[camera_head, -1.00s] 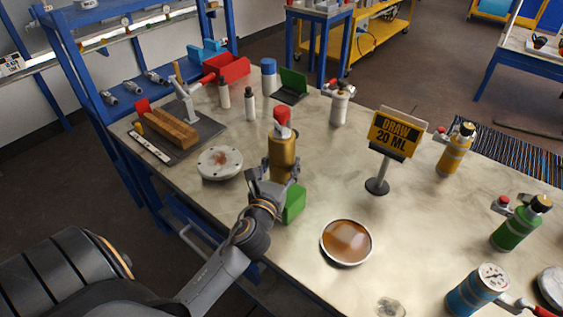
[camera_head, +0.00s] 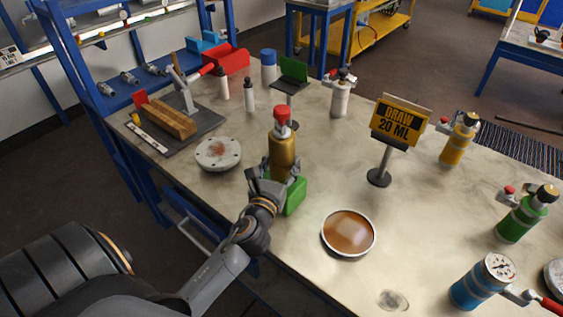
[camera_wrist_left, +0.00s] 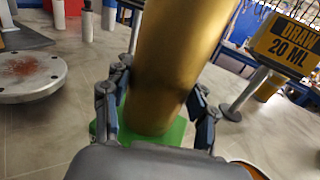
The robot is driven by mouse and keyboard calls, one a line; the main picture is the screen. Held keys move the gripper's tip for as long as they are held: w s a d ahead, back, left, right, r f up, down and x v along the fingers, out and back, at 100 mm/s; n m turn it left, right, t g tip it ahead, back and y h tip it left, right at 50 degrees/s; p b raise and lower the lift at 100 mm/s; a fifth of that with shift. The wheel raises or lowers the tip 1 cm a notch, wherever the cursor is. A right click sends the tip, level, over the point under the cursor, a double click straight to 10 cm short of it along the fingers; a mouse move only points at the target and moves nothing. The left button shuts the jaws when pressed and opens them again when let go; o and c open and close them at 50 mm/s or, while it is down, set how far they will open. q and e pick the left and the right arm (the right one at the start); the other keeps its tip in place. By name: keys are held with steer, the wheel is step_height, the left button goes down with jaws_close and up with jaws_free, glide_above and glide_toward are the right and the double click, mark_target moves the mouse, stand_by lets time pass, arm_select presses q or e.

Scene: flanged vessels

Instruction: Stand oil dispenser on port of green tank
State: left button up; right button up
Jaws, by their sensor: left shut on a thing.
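The oil dispenser, taken to be the gold bottle with a red top (camera_head: 283,152), stands upright at mid-table. My left gripper (camera_head: 276,180) is shut around its lower body, and the wrist view shows a finger on each side of the gold body (camera_wrist_left: 178,70). A green block (camera_head: 295,195) is at its base, also visible in the wrist view (camera_wrist_left: 172,138); whether the bottle rests on it I cannot tell. The green tank (camera_head: 520,220) stands at the right edge, with a black top and a red-knobbed side fitting. My right gripper is not in view.
A "DRAW 20 ML" sign (camera_head: 398,122) on a post and a brown-filled dish (camera_head: 347,232) lie between bottle and green tank. A blue tank (camera_head: 478,285) and yellow tank (camera_head: 458,140) stand right. A round flange (camera_head: 218,153) is left of the bottle.

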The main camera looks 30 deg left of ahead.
mark_target(278, 173)
arm_select(q)
steer(key=shift+f, duration=0.25)
steer(key=o, duration=1.9)
steer(key=shift+s, duration=0.15)
steer(key=shift+v, duration=1.5)
steer(key=b+v, duration=0.1)
steer(key=v, duration=0.4)
steer(key=shift+s+d, duration=0.2)
steer(key=shift+s, duration=0.15)
